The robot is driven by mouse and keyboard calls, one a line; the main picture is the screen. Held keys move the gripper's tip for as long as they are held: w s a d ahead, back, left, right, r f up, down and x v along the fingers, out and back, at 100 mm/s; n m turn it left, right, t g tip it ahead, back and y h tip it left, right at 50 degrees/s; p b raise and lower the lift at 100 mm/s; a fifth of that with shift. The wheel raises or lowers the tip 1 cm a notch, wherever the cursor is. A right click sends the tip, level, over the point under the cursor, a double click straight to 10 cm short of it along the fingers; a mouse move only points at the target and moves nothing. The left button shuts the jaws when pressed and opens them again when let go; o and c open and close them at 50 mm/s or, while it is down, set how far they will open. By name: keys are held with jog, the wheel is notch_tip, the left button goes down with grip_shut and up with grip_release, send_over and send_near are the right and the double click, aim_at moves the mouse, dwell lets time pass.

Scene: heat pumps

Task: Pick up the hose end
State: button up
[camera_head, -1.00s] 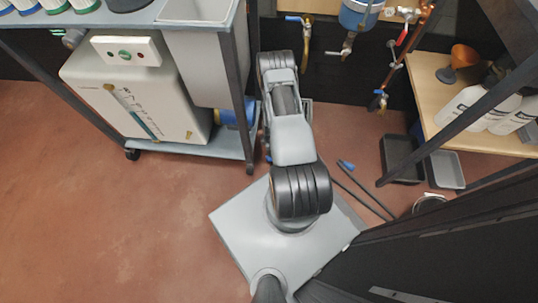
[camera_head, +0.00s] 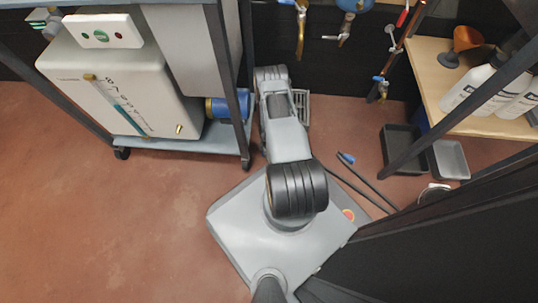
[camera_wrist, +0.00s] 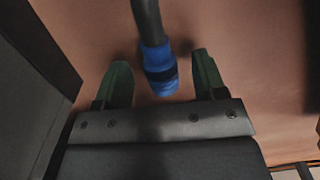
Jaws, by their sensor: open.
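A blue hose end (camera_wrist: 160,68) on a dark hose hangs or lies between the two green fingers of my gripper (camera_wrist: 163,70) in the wrist view. The fingers stand apart on either side of it, with a visible gap on each side. In the head view a blue hose end (camera_head: 346,158) lies on the red floor just right of my arm, with dark hoses running to the lower right. My gripper is hidden behind my arm in the head view. I cannot tell if both views show the same hose end.
A wheeled cart with a white tank (camera_head: 120,85) and blue cylinder (camera_head: 227,107) stands at the left. A wooden bench with white bottles (camera_head: 470,85) is at the right. Black (camera_head: 400,140) and grey (camera_head: 449,160) trays lie on the floor. Open floor (camera_head: 100,230) spreads lower left.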

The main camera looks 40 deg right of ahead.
jog(key=shift+f, duration=0.5)
jog(key=shift+c, duration=0.3)
jog(key=shift+r, duration=0.1)
jog(key=c, duration=1.1)
